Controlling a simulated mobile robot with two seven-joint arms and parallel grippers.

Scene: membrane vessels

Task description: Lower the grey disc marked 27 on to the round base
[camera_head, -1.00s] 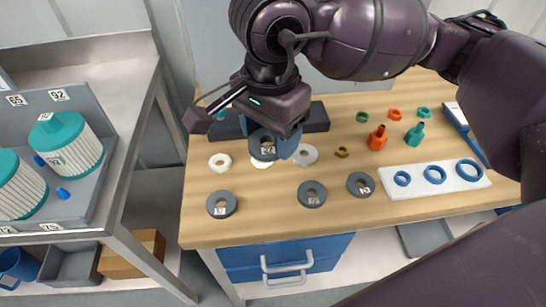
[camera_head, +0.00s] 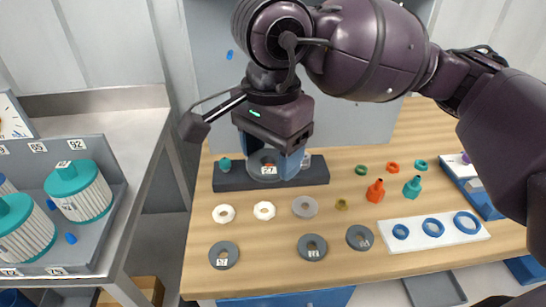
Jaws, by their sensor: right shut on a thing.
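My right gripper (camera_head: 272,155) hangs over the back of the wooden table, fingers pointing down. It is shut on the grey disc marked 27 (camera_head: 264,174), a flat ring with a white label. The disc shows in front of or over the long dark block (camera_head: 317,173); I cannot tell whether it touches anything below. No round base can be clearly made out; whatever lies directly under the disc is hidden by it and the gripper. My left gripper is not in view.
Two white rings (camera_head: 264,210) and a light grey ring (camera_head: 304,207) lie in front of the block. Several dark grey discs (camera_head: 313,248) lie nearer. Orange (camera_head: 375,192) and teal fittings and a white plate with blue rings (camera_head: 434,240) are at right.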

